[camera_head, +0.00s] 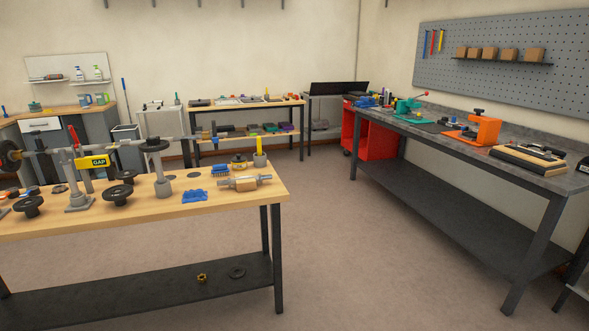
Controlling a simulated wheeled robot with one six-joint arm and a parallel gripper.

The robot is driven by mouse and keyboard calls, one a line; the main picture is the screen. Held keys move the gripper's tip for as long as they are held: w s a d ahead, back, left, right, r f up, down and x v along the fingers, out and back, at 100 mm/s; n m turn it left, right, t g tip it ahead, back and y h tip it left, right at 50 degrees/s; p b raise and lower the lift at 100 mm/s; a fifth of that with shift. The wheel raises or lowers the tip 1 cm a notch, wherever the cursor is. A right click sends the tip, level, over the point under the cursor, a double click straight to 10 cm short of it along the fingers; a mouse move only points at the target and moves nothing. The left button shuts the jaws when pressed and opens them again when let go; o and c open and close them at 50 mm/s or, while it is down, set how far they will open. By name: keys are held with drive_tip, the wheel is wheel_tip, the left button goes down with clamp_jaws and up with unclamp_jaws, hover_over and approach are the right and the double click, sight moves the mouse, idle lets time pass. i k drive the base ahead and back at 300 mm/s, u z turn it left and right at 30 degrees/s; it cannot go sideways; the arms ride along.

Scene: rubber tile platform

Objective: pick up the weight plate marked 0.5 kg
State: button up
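Several dark round discs that look like weight plates are on the wooden-topped table at the left. One disc (28,206) is near the left edge and another disc (117,193) is near the middle of the top. A smaller disc (127,176) is just behind that one, and a thin flat disc (194,175) lies farther right. A dark ring-like disc (237,273) lies on the table's lower shelf. No marking is readable at this size, so I cannot tell which is the 0.5 kg plate. My gripper is not in view.
The wooden table (240,195) also carries grey stands (162,186), a yellow GAP sign (93,162), blue pieces (194,196) and a roller-like part (244,183). A grey workbench (440,137) runs along the right. The floor (340,230) between them is clear.

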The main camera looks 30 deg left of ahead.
sight(20, 206)
drive_tip(key=u, duration=2.85)
drive_tip(key=i, duration=3.25)
drive_tip(key=z, duration=1.2)
